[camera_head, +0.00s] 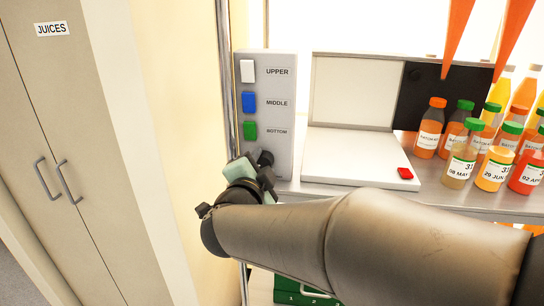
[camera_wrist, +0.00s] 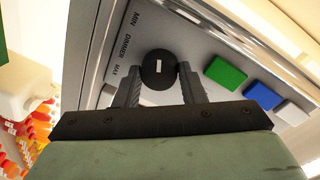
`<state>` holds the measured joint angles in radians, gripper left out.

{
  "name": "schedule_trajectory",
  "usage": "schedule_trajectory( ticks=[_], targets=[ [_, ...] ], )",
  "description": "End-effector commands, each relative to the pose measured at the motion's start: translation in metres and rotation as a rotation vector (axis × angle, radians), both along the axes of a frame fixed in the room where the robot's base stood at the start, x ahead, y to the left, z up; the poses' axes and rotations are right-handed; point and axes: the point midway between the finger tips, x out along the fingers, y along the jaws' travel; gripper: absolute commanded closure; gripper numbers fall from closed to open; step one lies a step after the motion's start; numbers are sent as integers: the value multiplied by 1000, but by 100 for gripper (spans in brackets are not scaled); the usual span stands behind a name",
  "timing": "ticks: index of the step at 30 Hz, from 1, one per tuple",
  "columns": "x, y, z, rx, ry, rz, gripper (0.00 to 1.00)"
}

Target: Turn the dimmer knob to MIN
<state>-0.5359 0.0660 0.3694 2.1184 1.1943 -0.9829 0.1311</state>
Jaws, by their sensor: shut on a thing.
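The dimmer knob (camera_wrist: 158,68) is round and black with a short white mark on its face. It sits on the grey panel (camera_wrist: 97,45) beside the printed words MIN, DIMMER and MAX. In the wrist view its white mark runs nearly upright in the picture. My gripper (camera_wrist: 157,76) has one finger on each side of the knob and is shut on it.
White, blue (camera_head: 249,102) and green (camera_head: 250,130) buttons, labelled UPPER, MIDDLE and BOTTOM, stand above my gripper. A white device (camera_head: 352,157) with a red button is at the right. Juice bottles (camera_head: 429,127) fill the shelf's right side. A metal post (camera_head: 226,90) runs close at the left.

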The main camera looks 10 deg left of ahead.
Motion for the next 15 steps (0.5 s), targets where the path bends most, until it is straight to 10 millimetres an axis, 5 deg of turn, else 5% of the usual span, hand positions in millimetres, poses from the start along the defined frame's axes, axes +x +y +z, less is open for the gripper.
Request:
schedule_trajectory(
  ticks=[15],
  targets=[
    [0, 1, -1, -141, -5, 1, 86]
  ],
)
